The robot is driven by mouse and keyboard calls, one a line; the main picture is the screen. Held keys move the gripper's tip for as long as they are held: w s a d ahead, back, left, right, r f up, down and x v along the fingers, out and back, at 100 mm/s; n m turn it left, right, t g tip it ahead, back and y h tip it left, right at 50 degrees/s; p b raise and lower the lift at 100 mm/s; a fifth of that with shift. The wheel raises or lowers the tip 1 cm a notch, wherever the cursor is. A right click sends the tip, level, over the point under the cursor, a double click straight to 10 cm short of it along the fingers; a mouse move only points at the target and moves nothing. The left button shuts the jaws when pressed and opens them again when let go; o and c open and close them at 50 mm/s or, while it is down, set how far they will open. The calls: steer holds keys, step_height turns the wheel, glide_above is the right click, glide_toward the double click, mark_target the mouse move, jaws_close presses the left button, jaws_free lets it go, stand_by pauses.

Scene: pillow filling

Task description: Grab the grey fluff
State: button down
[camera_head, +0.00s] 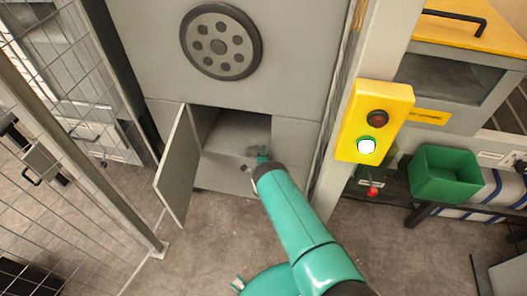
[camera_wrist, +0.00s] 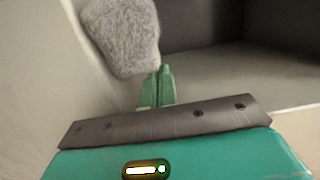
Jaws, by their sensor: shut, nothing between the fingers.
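The grey fluff (camera_wrist: 122,36) is a rough, rounded lump at the upper left of the wrist view, close to a pale wall of the compartment. My gripper (camera_wrist: 160,70) has its green fingers together, with nothing between them. Their tips are just below and to the right of the fluff's lower edge; I cannot tell whether they touch it. In the head view my gripper (camera_head: 262,153) is at the opening of the low compartment (camera_head: 225,130) in the grey machine. The fluff is too small to make out for certain there.
The compartment's door (camera_head: 175,170) stands open on the left. A yellow button box (camera_head: 372,122) is on a post to the right, with a green bin (camera_head: 445,175) beyond it. A mesh fence (camera_head: 60,150) runs along the left. Bare floor shows in front of the machine.

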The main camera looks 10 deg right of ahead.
stand_by(0.3)
steer(key=shift+a, duration=0.8)
steer(key=shift+s, duration=0.1)
